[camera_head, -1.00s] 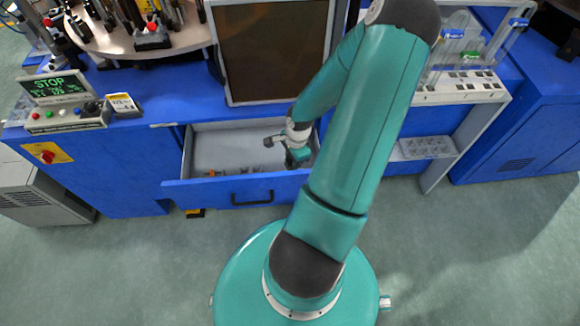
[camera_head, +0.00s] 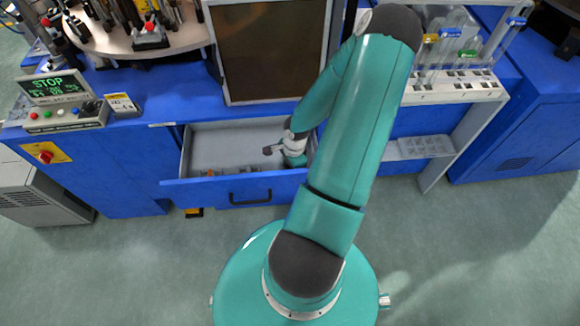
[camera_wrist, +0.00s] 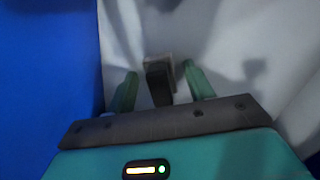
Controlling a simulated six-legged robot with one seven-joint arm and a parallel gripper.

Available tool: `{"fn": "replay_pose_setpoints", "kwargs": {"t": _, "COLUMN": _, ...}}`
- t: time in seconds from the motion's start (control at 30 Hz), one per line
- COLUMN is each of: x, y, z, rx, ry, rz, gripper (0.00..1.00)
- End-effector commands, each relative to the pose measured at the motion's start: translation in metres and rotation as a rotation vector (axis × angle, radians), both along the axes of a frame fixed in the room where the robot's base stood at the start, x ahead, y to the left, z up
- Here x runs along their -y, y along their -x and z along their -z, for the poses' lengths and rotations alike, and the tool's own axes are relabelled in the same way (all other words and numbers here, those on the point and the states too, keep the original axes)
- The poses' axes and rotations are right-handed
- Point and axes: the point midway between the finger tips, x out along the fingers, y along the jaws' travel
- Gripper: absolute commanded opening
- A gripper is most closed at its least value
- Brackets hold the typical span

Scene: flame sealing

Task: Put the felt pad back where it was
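My gripper (camera_wrist: 160,69) shows in the wrist view with its two teal fingers apart. A small dark block with a lighter grey end (camera_wrist: 158,60) lies between the fingers, with a gap on each side. It may be the felt pad, but the blurred view does not let me tell. In the head view my gripper (camera_head: 295,160) is down inside the open drawer (camera_head: 230,188), at its right side, and its fingertips are hidden. No felt pad can be made out there.
Several small objects (camera_head: 235,170), some orange, lie along the drawer's front. A dark framed panel (camera_head: 270,50) stands behind the drawer. A control box with a STOP display (camera_head: 57,100) and a small meter (camera_head: 122,104) are at the left. A tube rack (camera_head: 452,88) stands at the right.

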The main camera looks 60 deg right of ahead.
Motion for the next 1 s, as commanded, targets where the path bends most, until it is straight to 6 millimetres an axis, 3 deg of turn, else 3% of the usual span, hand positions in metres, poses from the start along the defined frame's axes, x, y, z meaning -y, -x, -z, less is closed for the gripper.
{"fn": "replay_pose_setpoints", "kwargs": {"t": 0.27, "x": 0.001, "y": 0.001, "z": -0.005, "rx": 0.0, "ry": 0.002, "rz": 0.002, "gripper": 0.53}}
{"fn": "replay_pose_setpoints", "kwargs": {"t": 0.8, "x": 0.012, "y": 0.006, "z": -0.102, "rx": 0.0, "ry": 0.004, "rz": 0.002, "gripper": 0.53}}
{"fn": "replay_pose_setpoints", "kwargs": {"t": 1.0, "x": 0.013, "y": 0.007, "z": -0.119, "rx": 0.0, "ry": 0.001, "rz": 0.0, "gripper": 0.53}}
